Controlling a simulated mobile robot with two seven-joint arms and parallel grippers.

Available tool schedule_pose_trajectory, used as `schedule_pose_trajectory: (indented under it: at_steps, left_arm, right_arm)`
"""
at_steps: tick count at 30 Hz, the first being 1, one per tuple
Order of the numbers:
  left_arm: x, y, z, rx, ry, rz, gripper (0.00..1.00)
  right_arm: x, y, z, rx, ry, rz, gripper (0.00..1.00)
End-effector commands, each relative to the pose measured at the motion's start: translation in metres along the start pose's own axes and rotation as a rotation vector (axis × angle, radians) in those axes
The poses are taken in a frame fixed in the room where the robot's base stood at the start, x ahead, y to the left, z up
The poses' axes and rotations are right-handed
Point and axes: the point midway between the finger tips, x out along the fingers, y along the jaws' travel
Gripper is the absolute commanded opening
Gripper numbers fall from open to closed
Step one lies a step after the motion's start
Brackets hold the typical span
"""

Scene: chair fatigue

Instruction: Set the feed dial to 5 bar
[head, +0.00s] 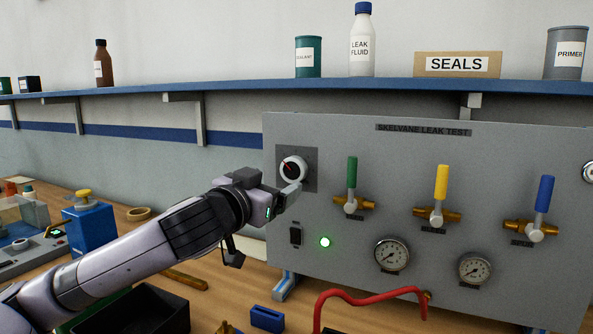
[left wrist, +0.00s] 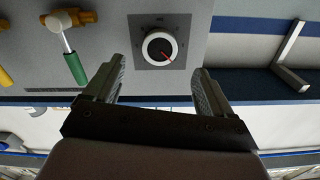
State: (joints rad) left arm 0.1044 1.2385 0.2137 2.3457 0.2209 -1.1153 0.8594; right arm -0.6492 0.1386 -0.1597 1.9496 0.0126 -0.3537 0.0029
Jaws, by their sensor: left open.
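The feed dial (head: 292,169) is a round white-rimmed knob with a dark face and a red pointer, on a square grey plate at the upper left of the leak test panel (head: 420,160). The pointer is toward the upper left in the head view; the scale is too small to read. My left gripper (head: 291,192) is just below and in front of the dial. In the left wrist view, which is upside down, the dial (left wrist: 160,48) lies beyond and between the two open fingertips (left wrist: 160,68), apparently not gripped. My right gripper is out of view.
Green (head: 352,172), yellow (head: 441,182) and blue (head: 544,193) valve handles stand upright right of the dial. A black switch (head: 295,235) and lit green lamp (head: 325,242) sit below. A red hose (head: 365,300) loops in front. A shelf (head: 240,86) runs above.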

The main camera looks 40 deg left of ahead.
Motion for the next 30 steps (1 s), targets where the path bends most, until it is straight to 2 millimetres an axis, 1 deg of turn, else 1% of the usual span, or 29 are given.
schedule_pose_trajectory:
  at_steps: [5, 8, 15, 22, 27, 30]
  left_arm:
    - [0.007, -0.001, -0.002, -0.002, -0.001, -0.001, 0.84]
    - [0.015, -0.001, -0.003, -0.001, 0.000, -0.002, 0.84]
    - [0.041, -0.002, -0.004, -0.005, 0.001, -0.003, 0.84]
    - [0.063, -0.002, -0.002, -0.002, 0.000, -0.003, 0.84]
    - [0.070, -0.001, -0.001, -0.001, -0.001, -0.001, 0.84]
    - [0.071, 0.000, 0.000, -0.001, 0.000, -0.001, 0.84]
  right_arm:
    - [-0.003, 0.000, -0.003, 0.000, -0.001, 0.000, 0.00]
    - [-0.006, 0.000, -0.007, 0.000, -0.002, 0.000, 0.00]
    - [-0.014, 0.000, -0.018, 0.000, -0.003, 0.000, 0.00]
    - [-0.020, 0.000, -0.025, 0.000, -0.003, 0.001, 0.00]
    - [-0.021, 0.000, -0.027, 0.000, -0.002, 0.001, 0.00]
    - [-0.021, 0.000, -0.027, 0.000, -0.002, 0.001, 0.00]
